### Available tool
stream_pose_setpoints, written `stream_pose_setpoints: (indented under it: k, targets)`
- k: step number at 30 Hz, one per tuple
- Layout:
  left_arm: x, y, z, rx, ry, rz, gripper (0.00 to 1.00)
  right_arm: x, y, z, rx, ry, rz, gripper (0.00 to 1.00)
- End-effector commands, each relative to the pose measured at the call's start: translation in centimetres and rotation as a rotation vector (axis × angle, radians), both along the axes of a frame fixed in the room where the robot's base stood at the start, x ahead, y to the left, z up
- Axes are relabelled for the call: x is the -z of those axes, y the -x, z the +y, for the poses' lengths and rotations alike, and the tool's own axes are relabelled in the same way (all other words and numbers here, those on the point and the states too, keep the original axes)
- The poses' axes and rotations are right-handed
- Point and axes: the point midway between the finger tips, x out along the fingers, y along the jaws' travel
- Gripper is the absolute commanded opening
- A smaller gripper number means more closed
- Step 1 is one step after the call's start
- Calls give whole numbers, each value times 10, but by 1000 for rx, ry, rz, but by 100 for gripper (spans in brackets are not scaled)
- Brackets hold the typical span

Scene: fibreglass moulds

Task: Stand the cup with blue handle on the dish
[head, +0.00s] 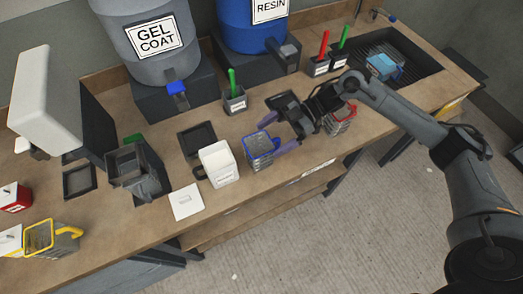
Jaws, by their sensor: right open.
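The cup with the blue rim (260,162) stands upright on the bench right of centre, a clear measuring cup; I cannot clearly make out its handle. My right gripper (277,133) is open, with its purple-tipped fingers on the cup's far and right sides. I cannot tell whether they touch it. A dark square dish (197,139) lies flat and empty behind and left of the cup. A similar dark square dish (79,181) lies further left beside a grey scale-like device. My left gripper is not in view.
A white container (219,164) stands between the cup and the nearer dish. A grey jug (138,172), a white card (186,201) and a yellow-handled cup (49,238) are left. A red-rimmed cup (339,121) stands right. Gel coat and resin drums stand behind.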

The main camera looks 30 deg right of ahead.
Motion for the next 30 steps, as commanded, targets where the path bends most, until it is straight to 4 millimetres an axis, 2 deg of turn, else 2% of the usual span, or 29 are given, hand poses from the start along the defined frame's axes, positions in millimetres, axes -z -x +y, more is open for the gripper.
stream_pose_setpoints:
  k: [9, 17, 30]
  targets:
    - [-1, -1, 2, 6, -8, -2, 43, 14, -4, 35, -1, -2, -1, 100]
    - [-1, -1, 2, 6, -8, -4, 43, 16, -5, 38, 0, -1, 0, 100]
    - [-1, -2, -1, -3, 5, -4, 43, 15, -5, 38, 0, -1, 0, 34]
